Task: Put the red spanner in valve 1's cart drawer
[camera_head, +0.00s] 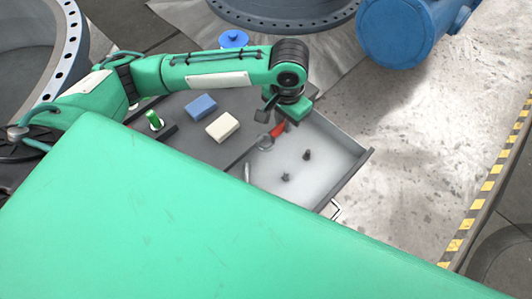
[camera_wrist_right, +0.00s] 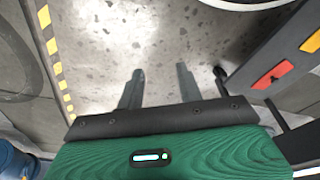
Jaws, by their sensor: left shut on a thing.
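The red spanner (camera_head: 278,130) shows in the head view, its red handle below my left gripper (camera_head: 277,117) and a grey ring end at its lower left. My left gripper is shut on it, over the back-left part of the open drawer (camera_head: 325,182). I cannot tell how high the spanner is above the drawer floor. Small dark parts (camera_head: 307,155) lie in the drawer. My right gripper (camera_wrist_right: 159,86) shows in the right wrist view with its fingers apart and nothing between them, above the floor.
The dark cart top (camera_head: 180,125) holds a blue block (camera_head: 201,106), a cream block (camera_head: 222,127) and a green cylinder (camera_head: 154,120). Large grey flanges and a blue pipe part (camera_head: 400,30) stand behind. Floor right of the drawer is clear. Red and orange labels (camera_wrist_right: 272,76) show beside my right gripper.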

